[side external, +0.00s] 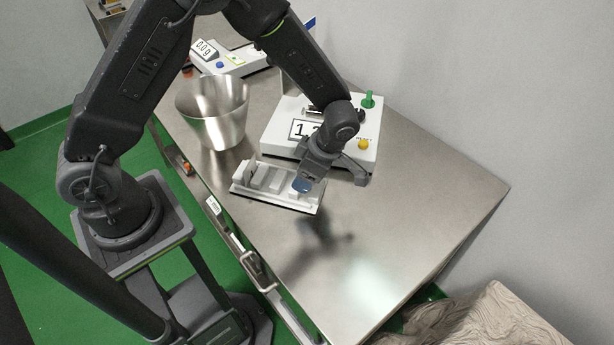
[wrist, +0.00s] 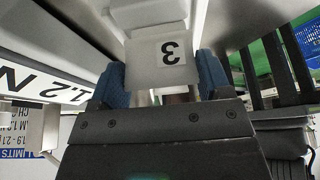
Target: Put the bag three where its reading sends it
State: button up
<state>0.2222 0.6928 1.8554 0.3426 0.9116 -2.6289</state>
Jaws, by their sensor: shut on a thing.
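My gripper (side external: 303,184) is at the right end of a white rack (side external: 262,196). In the wrist view its blue fingers (wrist: 163,84) are shut on the white bag three (wrist: 158,62), which carries a printed 3. The fingers hide the bag in the side view, so I cannot tell whether it still touches the rack. A white tester (side external: 285,140) behind the rack shows a reading starting with 1, partly covered by my wrist. The wrist view shows its display (wrist: 45,82) reading 1.2 N.
A steel bucket (side external: 212,115) stands left of the tester. Behind it is a scale (side external: 228,64) reading 0.0 g. The tester has a green knob (side external: 368,100) and a yellow button (side external: 363,144). A limits card (wrist: 20,140) shows in the wrist view. The steel table's right side (side external: 420,200) is clear.

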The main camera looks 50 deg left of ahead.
jog(key=shift+f, duration=1.1)
jog(key=shift+f, duration=0.1)
jog(key=o, duration=0.9)
